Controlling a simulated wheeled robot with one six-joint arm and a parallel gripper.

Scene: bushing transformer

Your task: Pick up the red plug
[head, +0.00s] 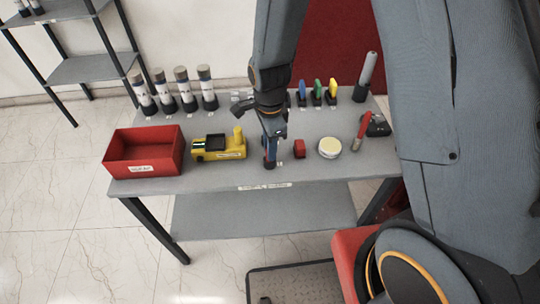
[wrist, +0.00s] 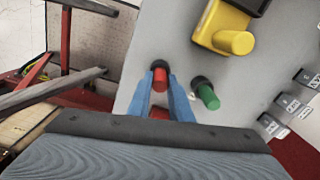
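The red plug (wrist: 160,80), a short red cylinder with a dark end, shows in the wrist view between my gripper's (wrist: 160,78) blue fingertips. The fingers are apart, one on each side of it; I cannot tell whether they touch it. In the head view my gripper (head: 269,158) points down at the front middle of the grey table (head: 225,180), and the arm hides the plug there. Another red piece (wrist: 158,113) shows between the fingers, nearer the palm.
A yellow device (head: 220,147) and a red bin (head: 143,152) stand left of my gripper. A red block (head: 299,148) and a round pale-topped container (head: 330,148) are to its right. Several cylinders (head: 184,88) line the back left. Coloured pieces (head: 317,92) stand at the back.

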